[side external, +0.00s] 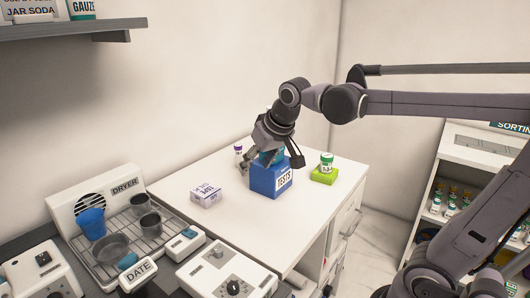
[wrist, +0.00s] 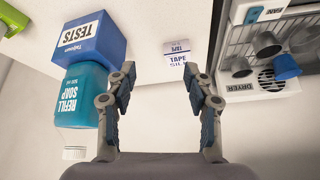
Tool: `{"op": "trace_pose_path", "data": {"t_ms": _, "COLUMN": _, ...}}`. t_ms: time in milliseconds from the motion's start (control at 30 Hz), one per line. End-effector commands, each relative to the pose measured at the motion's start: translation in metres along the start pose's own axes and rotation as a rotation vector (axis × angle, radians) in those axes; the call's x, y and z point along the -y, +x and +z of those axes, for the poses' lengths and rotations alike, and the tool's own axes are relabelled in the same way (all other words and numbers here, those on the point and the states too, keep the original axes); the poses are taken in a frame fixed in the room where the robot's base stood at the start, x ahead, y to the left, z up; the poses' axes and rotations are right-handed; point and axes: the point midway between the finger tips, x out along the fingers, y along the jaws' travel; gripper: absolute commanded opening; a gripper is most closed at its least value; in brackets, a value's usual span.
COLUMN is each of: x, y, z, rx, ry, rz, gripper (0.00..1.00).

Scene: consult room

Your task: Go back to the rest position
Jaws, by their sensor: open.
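My gripper (side external: 252,160) is over the white table, behind and above the blue TESTS box (side external: 270,180) in the side view. In the wrist view my gripper (wrist: 162,78) is open, with nothing between its fingers. The TESTS box (wrist: 92,38) is to the left of the fingers there. A teal refill soap bottle (wrist: 82,95) is beside the box and close to the left finger; whether they touch I cannot tell. In the side view the bottle is mostly hidden behind the box and my gripper.
A white tape box (side external: 205,194) lies left of the TESTS box. A purple-capped vial (side external: 238,150) stands behind. The dryer rack (side external: 150,232) holds cups at left. A grey shelf (side external: 70,29) juts from the wall.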

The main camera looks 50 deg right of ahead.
Motion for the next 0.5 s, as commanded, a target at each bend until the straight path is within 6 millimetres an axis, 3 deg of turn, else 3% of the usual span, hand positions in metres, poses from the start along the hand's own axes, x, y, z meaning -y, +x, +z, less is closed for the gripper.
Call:
{"op": "trace_pose_path", "data": {"t_ms": 100, "x": 0.005, "y": -0.002, "z": 0.044, "rx": -0.023, "ry": -0.071, "rz": -0.035, "gripper": 0.52}}
{"op": "trace_pose_path", "data": {"t_ms": 300, "x": 0.009, "y": 0.004, "z": 0.107, "rx": -0.061, "ry": -0.176, "rz": -0.086, "gripper": 0.52}}
{"op": "trace_pose_path", "data": {"t_ms": 500, "x": 0.011, "y": 0.013, "z": 0.142, "rx": -0.085, "ry": -0.235, "rz": -0.114, "gripper": 0.52}}
